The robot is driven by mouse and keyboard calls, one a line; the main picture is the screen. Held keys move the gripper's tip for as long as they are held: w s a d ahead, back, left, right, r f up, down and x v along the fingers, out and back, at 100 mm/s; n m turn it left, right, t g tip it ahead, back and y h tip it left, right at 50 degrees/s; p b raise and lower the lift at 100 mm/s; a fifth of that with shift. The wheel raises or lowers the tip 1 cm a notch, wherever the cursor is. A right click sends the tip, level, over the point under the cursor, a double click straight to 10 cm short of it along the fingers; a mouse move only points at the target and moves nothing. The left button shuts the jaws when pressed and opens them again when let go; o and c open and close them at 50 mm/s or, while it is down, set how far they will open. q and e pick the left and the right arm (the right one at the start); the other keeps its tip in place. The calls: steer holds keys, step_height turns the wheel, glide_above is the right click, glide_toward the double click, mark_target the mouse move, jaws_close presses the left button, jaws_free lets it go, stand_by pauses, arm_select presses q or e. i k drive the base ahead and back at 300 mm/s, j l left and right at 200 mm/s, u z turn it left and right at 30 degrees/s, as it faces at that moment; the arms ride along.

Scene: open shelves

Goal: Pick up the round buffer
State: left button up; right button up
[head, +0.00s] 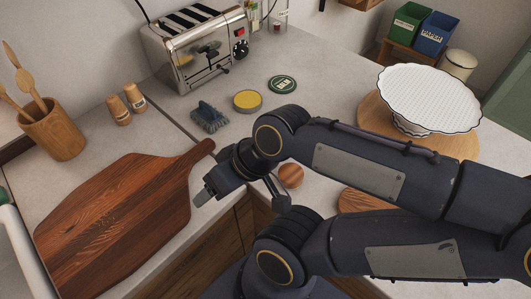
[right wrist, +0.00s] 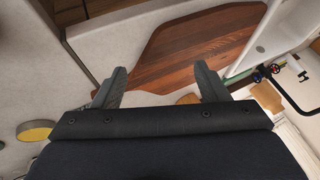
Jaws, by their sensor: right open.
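A flat round disc with a yellow top and grey rim (head: 247,100) lies on the counter in front of the toaster; it looks like the round buffer, though I cannot be certain. It also shows at the left edge of the right wrist view (right wrist: 36,131). My right gripper (head: 243,200) is above the counter's front edge, near the cutting board's handle and apart from the disc. Its two fingers are spread with nothing held between them in the right wrist view (right wrist: 161,88). My left gripper is not in view.
A blue-grey brush (head: 209,118) and a green round tin (head: 282,84) flank the disc. Behind stands a toaster (head: 195,50). A cutting board (head: 125,215) lies left. A white cake stand (head: 428,95) stands right on a wooden board. A small round wooden item (head: 290,176) is near my right arm.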

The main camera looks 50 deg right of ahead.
mark_target(291, 175)
steer(key=z, duration=0.45)
steer(key=j+z, duration=0.1)
steer(key=z, duration=0.35)
steer(key=k+z, duration=0.1)
steer(key=z, duration=0.75)
steer(key=k+j+z, duration=0.1)
steer(key=z, duration=0.35)
